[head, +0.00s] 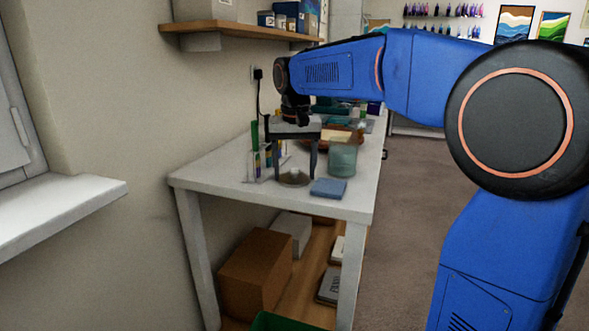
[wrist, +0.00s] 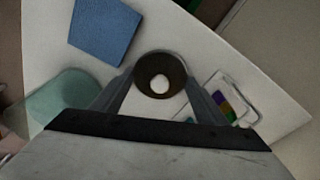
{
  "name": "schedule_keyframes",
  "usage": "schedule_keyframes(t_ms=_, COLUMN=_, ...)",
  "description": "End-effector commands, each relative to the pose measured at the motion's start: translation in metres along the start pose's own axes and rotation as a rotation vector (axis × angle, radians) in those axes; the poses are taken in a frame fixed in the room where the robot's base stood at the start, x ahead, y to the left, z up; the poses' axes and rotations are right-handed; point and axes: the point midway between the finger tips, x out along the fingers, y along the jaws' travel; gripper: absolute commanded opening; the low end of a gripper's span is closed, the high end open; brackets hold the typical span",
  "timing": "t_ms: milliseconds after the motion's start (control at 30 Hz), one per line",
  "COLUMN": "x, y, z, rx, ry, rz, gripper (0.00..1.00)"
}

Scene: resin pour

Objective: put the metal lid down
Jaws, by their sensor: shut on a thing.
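The metal lid (head: 293,181) is a round grey disc at my fingertips, low over the near part of the white table (head: 230,187). My gripper (head: 294,174) points down and is shut on the lid, with one finger on each side. The wrist view shows the fingers of the gripper (wrist: 160,88) against the lid's edges. Whether the lid's underside touches the table is hard to tell.
A blue cloth or pad (head: 328,188) lies right of the lid. A translucent green cup (head: 342,161) stands behind the pad. A holder with coloured strips (wrist: 229,102) is close on the lid's other side. A shelf (head: 240,33) hangs above, and the table's front edge is near.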

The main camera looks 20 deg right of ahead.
Motion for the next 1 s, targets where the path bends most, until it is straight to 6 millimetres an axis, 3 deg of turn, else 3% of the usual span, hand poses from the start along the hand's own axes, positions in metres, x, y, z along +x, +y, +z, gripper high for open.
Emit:
schedule_keyframes(t_ms=33, x=0.002, y=0.000, z=0.000, rx=0.000, ry=0.000, rz=0.000, gripper=0.46)
schedule_keyframes(t_ms=67, x=0.001, y=0.000, z=0.000, rx=0.000, ry=0.000, rz=0.000, gripper=0.72)
schedule_keyframes(t_ms=100, x=0.001, y=0.000, z=0.000, rx=0.000, ry=0.000, rz=0.000, gripper=0.75)
schedule_keyframes(t_ms=533, x=-0.009, y=0.000, z=-0.001, rx=0.000, ry=0.002, rz=-0.001, gripper=0.75)
schedule_keyframes(t_ms=1000, x=-0.092, y=0.000, z=-0.001, rx=0.000, ry=0.003, rz=-0.001, gripper=0.75)
